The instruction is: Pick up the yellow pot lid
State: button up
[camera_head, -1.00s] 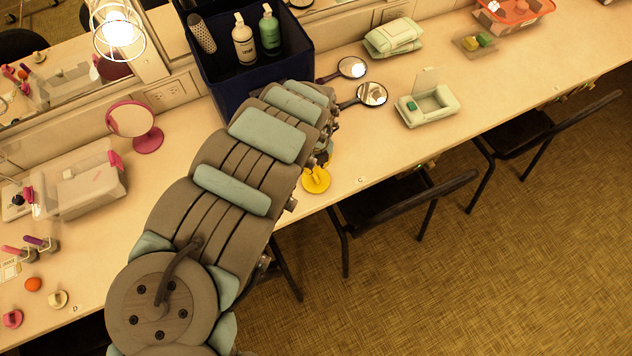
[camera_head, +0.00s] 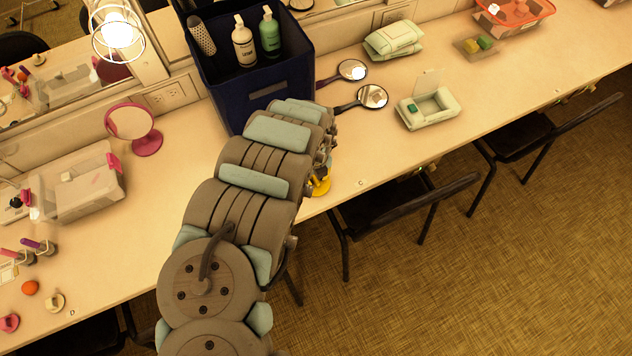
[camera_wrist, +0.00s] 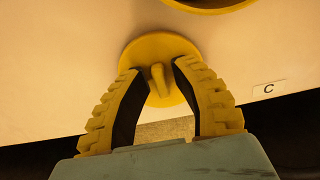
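The yellow pot lid (camera_wrist: 160,52) lies on the counter near its front edge in the wrist view, a round disc with a raised grip in its middle. My gripper (camera_wrist: 160,68) is open over it, with one yellow-backed finger on each side of the grip. Whether the fingers touch the lid cannot be told. In the head view a small part of the yellow lid (camera_head: 322,187) shows beside my arm. My gripper is mostly hidden behind the arm there.
Another yellow rim (camera_wrist: 210,4) shows at the wrist view's top edge. A dark blue bin (camera_head: 262,88) with bottles stands behind my arm. A black chair (camera_head: 400,204) stands at the counter's front.

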jog(key=shift+f, duration=0.25)
grip_shut()
jog(key=shift+r, duration=0.1)
